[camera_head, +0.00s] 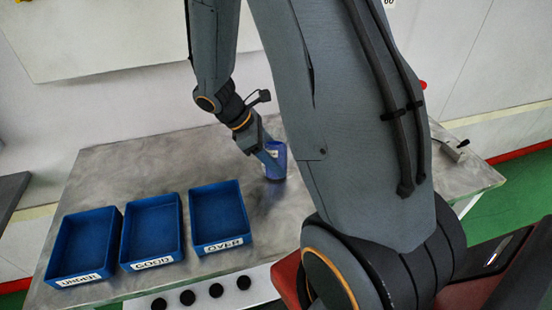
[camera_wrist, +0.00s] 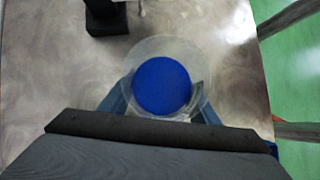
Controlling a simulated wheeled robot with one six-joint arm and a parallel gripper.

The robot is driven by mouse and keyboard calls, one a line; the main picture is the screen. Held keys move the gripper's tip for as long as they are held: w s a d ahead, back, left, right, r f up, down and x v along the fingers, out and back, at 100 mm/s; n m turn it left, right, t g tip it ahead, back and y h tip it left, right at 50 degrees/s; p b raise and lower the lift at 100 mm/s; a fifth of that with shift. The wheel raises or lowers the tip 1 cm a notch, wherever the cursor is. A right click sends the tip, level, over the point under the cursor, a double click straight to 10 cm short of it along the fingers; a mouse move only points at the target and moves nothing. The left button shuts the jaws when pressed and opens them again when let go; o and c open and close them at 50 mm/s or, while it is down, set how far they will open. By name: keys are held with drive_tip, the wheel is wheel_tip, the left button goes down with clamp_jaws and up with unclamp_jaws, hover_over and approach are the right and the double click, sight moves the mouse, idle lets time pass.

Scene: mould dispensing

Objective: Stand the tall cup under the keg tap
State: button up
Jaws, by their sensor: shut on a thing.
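The tall cup (camera_head: 279,154) is blue with a pale label and stands on or just above the grey metal table, right of centre. My gripper (camera_head: 268,160) comes in from its left and is shut on it. In the wrist view the cup (camera_wrist: 162,87) shows from above as a blue disc inside a clear round rim, between the two fingers (camera_wrist: 160,108). I cannot tell whether its base touches the table. The keg tap is not clearly visible; my arm covers much of the table's right side.
Three blue trays labelled UNDER (camera_head: 117,235), GOOD (camera_head: 124,228) and OVER (camera_head: 243,205) stand at the table's front left. Several black discs (camera_head: 187,297) sit on a white strip in front. A black block (camera_wrist: 105,18) stands beyond the cup. The table's back left is bare.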

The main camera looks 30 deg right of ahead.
drive_tip(key=shift+f, duration=0.3)
drive_tip(key=o, duration=1.4)
drive_tip(key=shift+f, duration=0.15)
